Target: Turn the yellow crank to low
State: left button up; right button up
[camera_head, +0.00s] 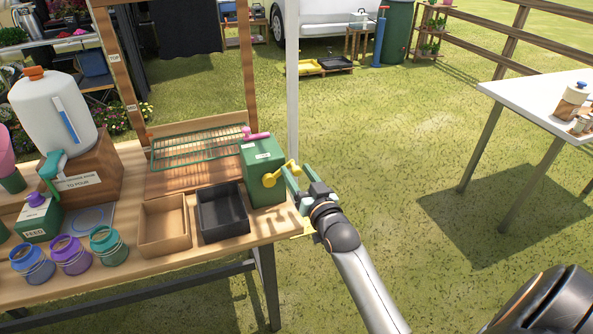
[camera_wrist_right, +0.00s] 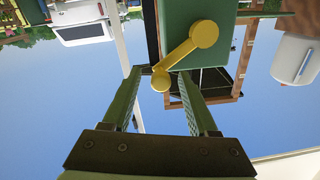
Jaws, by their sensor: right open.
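The yellow crank (camera_head: 281,173) sits on the right side of a green box (camera_head: 261,160) at the table's right end. In the head view its arm slants up and right from the hub to a round knob. My right gripper (camera_head: 290,178) is open, just right of the box, with its fingers towards the crank. In the right wrist view the crank (camera_wrist_right: 188,51) has its knob between or just beyond the fingertips of the right gripper (camera_wrist_right: 160,76); I cannot tell whether they touch. The lettering on the box is too small to read. My left gripper is out of view.
A black tray (camera_head: 222,228) and a wooden tray (camera_head: 164,240) sit left of the box. A green wire rack (camera_head: 200,146) is behind them. A white post (camera_head: 292,70) rises behind the box. Open grass (camera_head: 390,170) lies right of my arm, before a white table (camera_head: 545,106).

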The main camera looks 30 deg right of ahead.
jog(key=shift+w+d, duration=0.1)
jog(key=shift+w, duration=0.45)
grip_shut()
dwell(1.1)
